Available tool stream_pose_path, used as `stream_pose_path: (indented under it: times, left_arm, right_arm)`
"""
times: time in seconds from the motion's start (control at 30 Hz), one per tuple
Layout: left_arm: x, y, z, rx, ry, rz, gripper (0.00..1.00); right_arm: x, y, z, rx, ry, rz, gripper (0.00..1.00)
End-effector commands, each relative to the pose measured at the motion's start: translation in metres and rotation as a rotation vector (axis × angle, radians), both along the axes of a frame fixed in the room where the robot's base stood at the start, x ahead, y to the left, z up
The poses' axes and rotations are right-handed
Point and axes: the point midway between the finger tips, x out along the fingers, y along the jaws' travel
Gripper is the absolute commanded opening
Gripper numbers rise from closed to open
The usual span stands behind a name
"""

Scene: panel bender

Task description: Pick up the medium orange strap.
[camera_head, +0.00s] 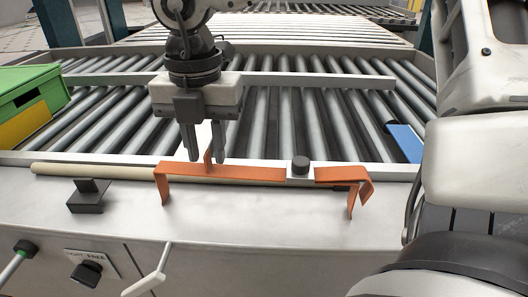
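A long orange strap (240,173) lies along the front edge of the conveyor frame, its left end bent down over the front face. A shorter orange strap (343,177) lies to its right, its right end bent down. I cannot tell by size alone which one is the medium strap.
A black knob (300,164) stands between the straps. A black bracket (88,196) and a tan rod (95,171) are at left. A green bin (32,88) stands at far left and a blue piece (405,141) lies on the rollers at right. My arm fills the right side.

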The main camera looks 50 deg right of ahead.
Motion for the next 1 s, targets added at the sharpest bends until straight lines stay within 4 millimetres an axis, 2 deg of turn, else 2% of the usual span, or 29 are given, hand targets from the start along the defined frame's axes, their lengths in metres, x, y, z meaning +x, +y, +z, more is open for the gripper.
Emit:
stream_pose_path:
  times: [0.03,0.07,0.1,0.57,0.77,1.0]
  left_arm:
    - [0.0,0.0,0.0,0.0,-0.001,0.0,0.82]
    - [0.0,0.0,0.0,0.0,-0.001,0.0,0.82]
    - [0.0,0.0,0.0,0.0,-0.001,0.0,0.82]
    - [0.001,0.0,0.001,0.0,-0.003,0.0,0.82]
    - [0.001,0.0,0.002,0.0,-0.004,-0.002,0.82]
    - [0.001,0.0,-0.002,-0.004,-0.006,-0.001,0.82]
  right_arm:
    - [0.0,0.0,0.0,0.0,0.0,0.0,0.11]
    - [0.0,0.0,0.0,0.0,0.0,0.0,0.03]
    - [0.0,0.0,0.0,0.0,0.0,0.0,0.0]
    - [0.0,0.0,0.006,-0.001,-0.001,0.0,0.0]
    - [0.001,0.0,0.03,-0.003,-0.003,0.001,0.0]
    - [-0.004,0.034,0.071,-0.007,-0.003,0.004,0.0]
